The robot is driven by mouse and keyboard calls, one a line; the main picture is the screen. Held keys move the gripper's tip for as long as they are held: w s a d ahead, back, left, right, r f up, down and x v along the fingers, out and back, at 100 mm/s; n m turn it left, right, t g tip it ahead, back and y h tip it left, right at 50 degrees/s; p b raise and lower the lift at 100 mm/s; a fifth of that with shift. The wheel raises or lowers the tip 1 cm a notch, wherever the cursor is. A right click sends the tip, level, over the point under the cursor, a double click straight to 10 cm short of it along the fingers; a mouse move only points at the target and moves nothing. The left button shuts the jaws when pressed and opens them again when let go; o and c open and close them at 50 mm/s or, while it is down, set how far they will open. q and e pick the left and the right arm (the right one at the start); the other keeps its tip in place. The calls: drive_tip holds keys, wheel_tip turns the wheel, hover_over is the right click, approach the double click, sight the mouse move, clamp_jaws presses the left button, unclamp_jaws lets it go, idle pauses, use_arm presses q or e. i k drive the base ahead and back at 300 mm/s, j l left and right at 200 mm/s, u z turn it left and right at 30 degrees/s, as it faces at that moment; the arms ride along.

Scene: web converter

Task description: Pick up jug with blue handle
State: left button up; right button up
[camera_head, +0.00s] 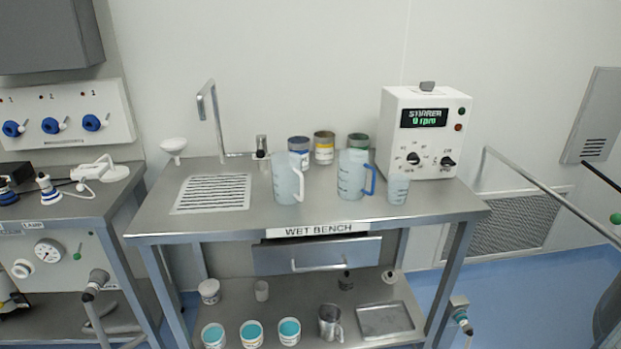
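The jug with the blue handle (351,175) stands upright on the wet bench, right of the middle. It is translucent pale blue with dark markings, and its blue handle (371,180) faces right. A similar jug with a white handle (286,178) stands to its left, apart from it. A small translucent beaker (398,189) stands close to its right. Neither of my grippers is in view.
Several cans, including a blue-labelled one (299,149), stand behind the jugs. The stirrer box (425,133) stands at the back right. A tap (211,115) rises beside the drain grate (212,193). The bench's front strip is clear. A metal rail (545,190) runs at the right.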

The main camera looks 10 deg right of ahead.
sight(353, 166)
drive_tip(key=l+u, duration=0.5)
drive_tip(key=l, duration=0.15)
drive_tip(key=l+u, duration=0.45)
drive_tip(key=l, duration=0.2)
